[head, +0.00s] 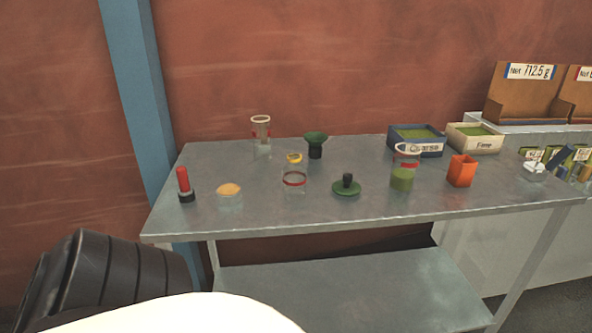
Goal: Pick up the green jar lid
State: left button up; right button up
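The green jar lid (346,189) lies on the metal table (270,222) near its front middle. It looks like a flat dark green disc with a black knob on top. A clear jar with a red rim (294,187) stands just to its left. A clear jar with green contents and a red band (402,181) stands to its right. Neither of my grippers shows in the head view.
A dark green funnel (316,142) stands behind the lid. An orange cup (461,171), a blue box (416,140) and a cream box (474,137) are to the right. A red-handled tool (184,182) stands at the left. The table's front strip is clear.

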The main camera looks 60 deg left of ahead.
aim_at(346, 187)
jog(key=k, duration=0.4)
jog(key=u, duration=2.3)
jog(key=i, duration=0.35)
jog(key=z, duration=0.1)
